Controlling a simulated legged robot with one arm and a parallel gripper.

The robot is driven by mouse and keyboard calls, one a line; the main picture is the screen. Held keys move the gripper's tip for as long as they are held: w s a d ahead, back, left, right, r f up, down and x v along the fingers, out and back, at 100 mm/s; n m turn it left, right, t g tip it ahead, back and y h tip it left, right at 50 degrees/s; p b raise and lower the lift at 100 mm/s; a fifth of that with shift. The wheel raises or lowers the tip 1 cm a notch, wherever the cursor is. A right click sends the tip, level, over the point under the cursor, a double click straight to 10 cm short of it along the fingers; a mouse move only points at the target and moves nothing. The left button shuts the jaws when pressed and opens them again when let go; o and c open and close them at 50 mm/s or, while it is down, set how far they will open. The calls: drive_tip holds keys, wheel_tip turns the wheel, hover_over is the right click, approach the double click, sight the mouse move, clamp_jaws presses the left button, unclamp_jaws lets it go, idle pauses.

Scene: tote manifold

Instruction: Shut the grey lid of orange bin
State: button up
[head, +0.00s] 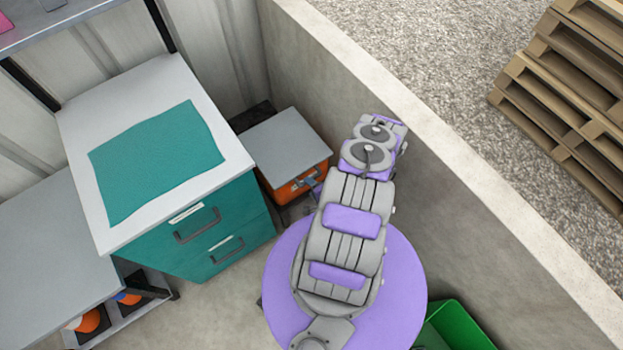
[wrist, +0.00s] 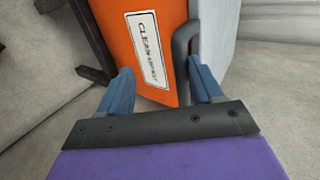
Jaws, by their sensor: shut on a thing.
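In the head view my arm partly hides the gripper (head: 314,186).
The teal drawer cabinet (head: 215,240) with a white top and a teal cloth (head: 155,160) stands close at left. The concrete wall (head: 420,160) runs along the right. A green crate (head: 455,328) is at bottom right. Wooden pallets (head: 570,95) lie beyond the wall.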

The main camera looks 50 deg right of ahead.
drive_tip(key=p+v, duration=0.2)
drive_tip(key=v, duration=0.5)
drive_tip(key=shift+s+f, duration=0.1)
drive_tip(key=shift+f, duration=0.05)
drive_tip(key=shift+d, duration=0.1)
